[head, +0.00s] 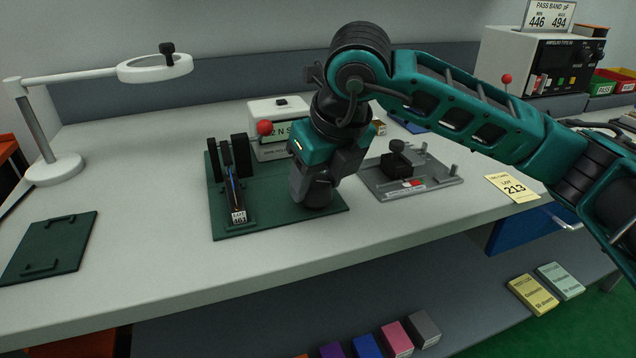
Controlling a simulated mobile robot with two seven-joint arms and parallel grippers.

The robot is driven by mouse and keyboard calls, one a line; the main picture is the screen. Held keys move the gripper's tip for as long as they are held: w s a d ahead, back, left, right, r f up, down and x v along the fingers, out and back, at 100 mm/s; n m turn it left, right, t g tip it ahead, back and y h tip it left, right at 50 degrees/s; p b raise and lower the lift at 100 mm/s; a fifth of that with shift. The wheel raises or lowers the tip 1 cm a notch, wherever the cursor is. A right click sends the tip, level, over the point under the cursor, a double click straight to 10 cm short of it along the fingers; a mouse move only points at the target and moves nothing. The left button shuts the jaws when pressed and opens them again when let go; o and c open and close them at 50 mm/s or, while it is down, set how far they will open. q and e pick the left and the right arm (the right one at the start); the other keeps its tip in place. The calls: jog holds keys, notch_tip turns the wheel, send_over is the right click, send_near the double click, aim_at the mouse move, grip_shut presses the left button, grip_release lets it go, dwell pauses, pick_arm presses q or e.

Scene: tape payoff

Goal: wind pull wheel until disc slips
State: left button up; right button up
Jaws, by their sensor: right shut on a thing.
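The tape payoff stands on a dark green base plate (290,220). At its left are upright black discs (241,155) and a tilted dark holder with a blue strip and a LOT 463 label (239,217). A white box (270,150) with green lettering is behind. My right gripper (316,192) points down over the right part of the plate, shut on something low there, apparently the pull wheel. My wrist hides the fingertips and most of the wheel, so its turn cannot be read. My left gripper is not in view.
A red ball (264,128) shows beside my right wrist. A grey fixture (410,178) stands to the right, with a LOT 213 card (512,188) beyond. A white ring-headed stand (52,168) and green mat (50,246) are left. The front bench strip is clear.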

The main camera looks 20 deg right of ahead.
jog(key=shift+m, duration=0.3)
jog(key=o, duration=1)
jog(key=shift+r, duration=0.1)
jog(key=p+v, duration=0.2)
jog(key=v, duration=1)
jog(key=shift+s+r, duration=0.2)
jog(key=shift+r, duration=0.15)
